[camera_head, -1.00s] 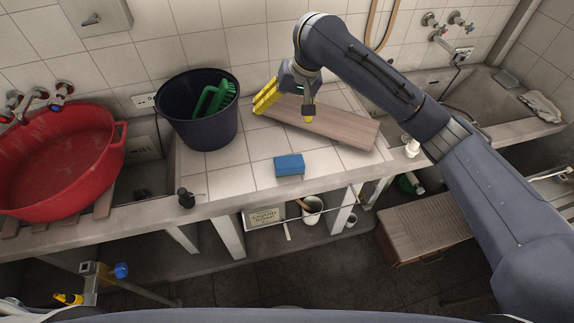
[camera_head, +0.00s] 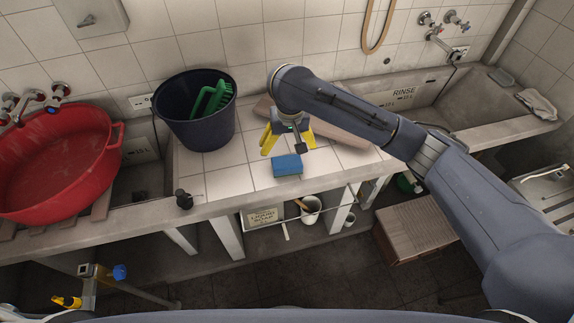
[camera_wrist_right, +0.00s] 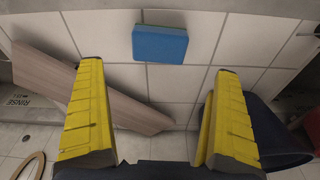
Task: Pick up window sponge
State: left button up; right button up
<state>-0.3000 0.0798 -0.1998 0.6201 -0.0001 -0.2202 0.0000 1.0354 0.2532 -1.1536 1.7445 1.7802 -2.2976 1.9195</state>
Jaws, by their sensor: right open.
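The window sponge is a blue block (camera_head: 287,165) lying flat on the white tiled counter near its front edge. It also shows in the right wrist view (camera_wrist_right: 160,45), at the top middle, beyond and between the fingertips. My right gripper (camera_head: 287,143) has yellow fingers, open and empty, just behind the sponge in the head view. The fingers spread wide in the right wrist view (camera_wrist_right: 158,75), and nothing is between them. My left gripper is not clearly visible; a part with yellow shows at the lower left (camera_head: 68,301), its fingers' state unclear.
A wooden board (camera_head: 340,134) lies behind my right gripper. A red basin (camera_head: 60,165) stands far left. A small black item (camera_head: 184,198) sits at the counter's front edge.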

aim_at(287, 162)
jog(key=shift+w+a+f, duration=0.1)
jog(key=shift+w+f, duration=0.25)
jog(key=shift+f, duration=1.6)
jog(key=shift+w+f, duration=0.35)
jog(key=shift+f, duration=1.55)
jog(key=shift+w+a+f, duration=0.1)
jog(key=shift+w+f, duration=0.25)
jog(key=shift+f, duration=1.6)
jog(key=c, duration=0.7)
